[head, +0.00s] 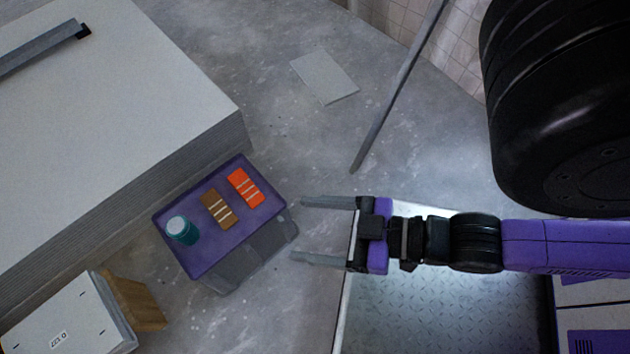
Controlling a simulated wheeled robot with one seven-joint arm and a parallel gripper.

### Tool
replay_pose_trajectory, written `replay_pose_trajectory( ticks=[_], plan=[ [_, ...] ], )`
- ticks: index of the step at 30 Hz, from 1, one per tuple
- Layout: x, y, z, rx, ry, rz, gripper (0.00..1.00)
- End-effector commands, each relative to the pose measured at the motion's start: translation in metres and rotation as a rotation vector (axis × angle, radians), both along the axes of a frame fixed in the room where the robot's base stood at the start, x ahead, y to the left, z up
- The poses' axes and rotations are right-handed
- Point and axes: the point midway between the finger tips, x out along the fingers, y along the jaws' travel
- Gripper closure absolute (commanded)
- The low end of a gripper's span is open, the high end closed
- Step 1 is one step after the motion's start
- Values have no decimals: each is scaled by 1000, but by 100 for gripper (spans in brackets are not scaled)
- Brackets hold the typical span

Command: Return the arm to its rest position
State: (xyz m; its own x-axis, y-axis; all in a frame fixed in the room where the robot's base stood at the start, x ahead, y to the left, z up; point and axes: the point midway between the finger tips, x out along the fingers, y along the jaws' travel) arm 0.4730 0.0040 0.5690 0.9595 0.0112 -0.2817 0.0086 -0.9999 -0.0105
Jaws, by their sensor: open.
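My gripper (296,229) is open and empty. It has two long grey fingers set well apart and pointing left. In this view the fingertips lie just right of a small purple stool-like table, apart from its top. My arm (530,244), in black and purple, stretches from the right edge toward the middle, over a metal tread-plate surface. A large black part at the upper right hides what lies behind it.
The purple table (205,257) bears a teal cup (181,230), a brown bar (217,209) and an orange-red bar (245,188). A stack of large panels (120,90) fills the upper left. A grey pole (400,85) and a flat tile (324,76) are beyond. Bare floor lies between.

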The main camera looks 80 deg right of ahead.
Motion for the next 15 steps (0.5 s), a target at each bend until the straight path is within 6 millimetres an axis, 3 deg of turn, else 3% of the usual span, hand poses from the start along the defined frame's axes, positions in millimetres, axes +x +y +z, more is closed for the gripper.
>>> replay_pose_trajectory(
  ticks=[4,15],
  plan=[
    [-5,-4,16,-10,-13,-9,25],
    [-5,-4,21,-11,-15,-9,25]
  ],
)
